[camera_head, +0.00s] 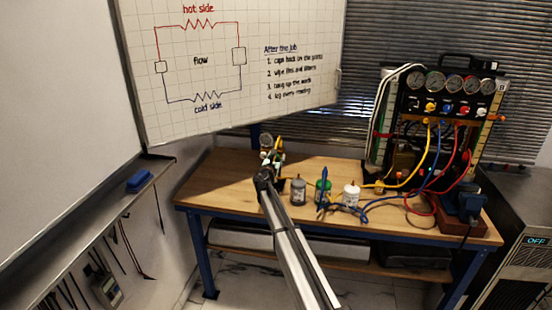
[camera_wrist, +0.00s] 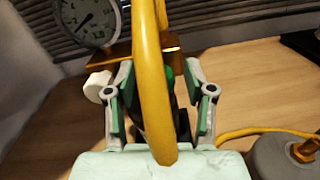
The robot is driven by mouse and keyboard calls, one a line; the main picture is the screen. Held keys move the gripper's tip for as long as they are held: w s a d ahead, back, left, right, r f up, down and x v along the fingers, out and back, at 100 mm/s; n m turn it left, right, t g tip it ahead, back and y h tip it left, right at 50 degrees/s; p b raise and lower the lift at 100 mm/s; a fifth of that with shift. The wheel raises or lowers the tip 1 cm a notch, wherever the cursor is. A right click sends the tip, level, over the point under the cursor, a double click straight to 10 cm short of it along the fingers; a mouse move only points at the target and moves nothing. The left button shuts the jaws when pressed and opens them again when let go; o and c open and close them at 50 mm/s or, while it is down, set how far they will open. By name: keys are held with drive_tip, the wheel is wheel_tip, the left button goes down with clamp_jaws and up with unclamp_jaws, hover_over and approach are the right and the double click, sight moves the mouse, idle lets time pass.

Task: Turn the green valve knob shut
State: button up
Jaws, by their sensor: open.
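In the wrist view, my gripper (camera_wrist: 160,78) is open, one pale green finger on each side of a yellow hose (camera_wrist: 149,75). The hose loops across the picture close to the camera. Behind it, a small green part (camera_wrist: 168,76), likely the valve knob, shows between the fingers, mostly hidden. A brass block (camera_wrist: 180,50) lies just beyond, with a round dial gauge (camera_wrist: 91,20) at upper left and a white knob (camera_wrist: 98,86) beside the left finger. Contact with the green part cannot be told. In the head view, my gripper (camera_head: 270,173) is small, at the gauge assembly (camera_head: 266,141).
A gauge rig (camera_head: 450,105) with coloured hoses stands at the right. The bench's left part is clear. A whiteboard (camera_head: 235,100) hangs behind.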

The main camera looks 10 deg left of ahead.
clamp_jaws()
